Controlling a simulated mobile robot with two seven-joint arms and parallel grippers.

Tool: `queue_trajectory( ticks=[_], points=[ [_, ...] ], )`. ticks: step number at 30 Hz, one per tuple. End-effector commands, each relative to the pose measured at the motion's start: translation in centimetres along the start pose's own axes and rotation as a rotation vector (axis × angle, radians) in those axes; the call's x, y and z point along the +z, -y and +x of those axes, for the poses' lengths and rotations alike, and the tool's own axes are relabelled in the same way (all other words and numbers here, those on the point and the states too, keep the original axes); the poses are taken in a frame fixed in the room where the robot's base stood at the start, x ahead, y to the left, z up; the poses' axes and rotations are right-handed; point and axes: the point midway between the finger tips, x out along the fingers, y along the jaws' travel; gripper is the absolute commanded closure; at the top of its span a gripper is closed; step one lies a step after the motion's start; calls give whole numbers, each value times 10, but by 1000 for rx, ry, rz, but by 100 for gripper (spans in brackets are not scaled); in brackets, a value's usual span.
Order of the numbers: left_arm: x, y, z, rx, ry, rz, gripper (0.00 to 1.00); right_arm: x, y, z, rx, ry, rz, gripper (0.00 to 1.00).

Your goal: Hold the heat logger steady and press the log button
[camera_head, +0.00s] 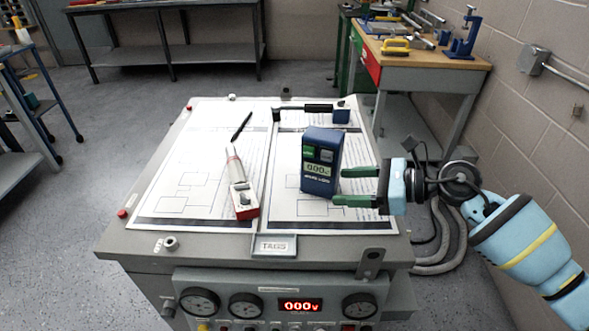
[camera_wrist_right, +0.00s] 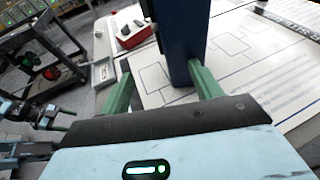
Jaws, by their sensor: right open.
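The heat logger, a blue upright box (camera_head: 321,165), stands on the printed sheets on the grey cabinet top. Its face has a green button (camera_head: 308,150), a darker button beside it and a lit display below. My right gripper (camera_head: 352,187) is open just right of the box, its two green fingers pointing at it. In the right wrist view, the box (camera_wrist_right: 182,40) rises near the fingertips (camera_wrist_right: 161,80); I cannot tell whether they touch it. What looks like my left gripper (camera_wrist_right: 68,120) is small at that view's left edge; its opening is unclear.
A red-and-white meter (camera_head: 243,203) with a probe lies left of the box, beside a black pen (camera_head: 241,126). A black-handled tool (camera_head: 305,108) lies behind. The cabinet front has gauges and a red display (camera_head: 300,305). The sheets' left side is mostly clear.

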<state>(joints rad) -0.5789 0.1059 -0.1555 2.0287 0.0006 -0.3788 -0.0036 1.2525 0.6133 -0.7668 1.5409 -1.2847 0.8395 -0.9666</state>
Motion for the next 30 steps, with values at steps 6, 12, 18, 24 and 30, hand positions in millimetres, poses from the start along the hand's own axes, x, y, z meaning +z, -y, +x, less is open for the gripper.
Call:
queue_trajectory(
  ticks=[6, 12, 18, 24, 30],
  points=[
    [1, 0, 1, 0, 1, 0, 27, 0, 0, 9, 2, 2, 3, 36],
    [2, 0, 2, 0, 3, 0, 27, 0, -1, 32, 2, 3, 3, 36],
    [6, 0, 5, 1, 7, -1, 27, -1, -1, 58, 2, 2, 6, 36],
    [10, 0, 7, 1, 13, -2, 27, -2, 0, 81, 1, 2, 6, 36],
    [12, 0, 10, 2, 15, -3, 27, -1, 0, 96, 1, 1, 5, 36]
  ],
)
